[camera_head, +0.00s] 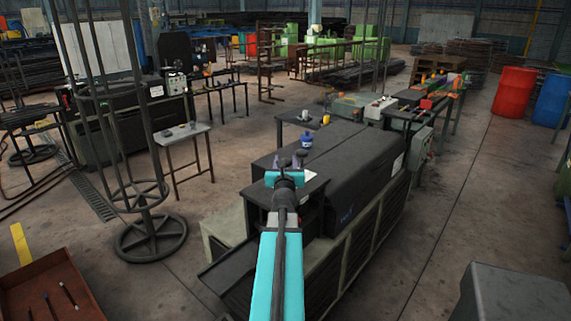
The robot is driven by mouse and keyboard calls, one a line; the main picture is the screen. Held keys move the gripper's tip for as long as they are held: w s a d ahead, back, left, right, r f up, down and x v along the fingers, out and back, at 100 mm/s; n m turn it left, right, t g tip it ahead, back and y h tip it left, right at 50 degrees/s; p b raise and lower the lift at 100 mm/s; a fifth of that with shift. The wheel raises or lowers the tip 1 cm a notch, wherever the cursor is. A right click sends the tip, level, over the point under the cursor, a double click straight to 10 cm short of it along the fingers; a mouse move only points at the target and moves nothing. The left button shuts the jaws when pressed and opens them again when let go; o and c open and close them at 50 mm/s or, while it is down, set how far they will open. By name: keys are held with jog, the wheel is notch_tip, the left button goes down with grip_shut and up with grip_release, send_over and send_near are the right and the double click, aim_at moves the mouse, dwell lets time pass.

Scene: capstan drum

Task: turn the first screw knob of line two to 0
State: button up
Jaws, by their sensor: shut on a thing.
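My teal and dark arm reaches from the bottom centre up to the near end of a long dark machine (365,165). My gripper (284,168) is at the top of the machine's near end. Its fingers are small and partly hidden by my own wrist. It is shut on what seems to be a dark screw knob, mostly hidden behind the gripper. Another small dark knob-like part (301,153) shows just to the right of the gripper tip. No scale or number is readable, so the knob's setting cannot be told.
A blue jar (307,140) stands on the machine just beyond my gripper. A wire stand with a wheel-like base (150,238) is at left, near a small table (182,133). A brown tray (40,298) and a grey box (515,295) fill the lower corners.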

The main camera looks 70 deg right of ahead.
jog(key=shift+s+d+n+t+y+b, duration=0.1)
jog(key=shift+n+t+y+b, duration=1.05)
jog(key=shift+t+b, duration=0.85)
jog(key=shift+n+b, duration=0.35)
jog(key=shift+b, duration=0.05)
jog(key=shift+n+t+y+b, duration=0.9)
jog(key=shift+n+t+y, duration=0.1)
jog(key=shift+t+y, duration=0.2)
jog(key=shift+n+t+y, duration=0.25)
jog(key=shift+n+t, duration=0.05)
jog(key=o, duration=1.1)
jog(key=shift+c, duration=0.2)
jog(key=b+v, duration=0.1)
jog(key=v, duration=1.3)
jog(key=shift+b, duration=0.4)
jog(key=shift+r, duration=0.2)
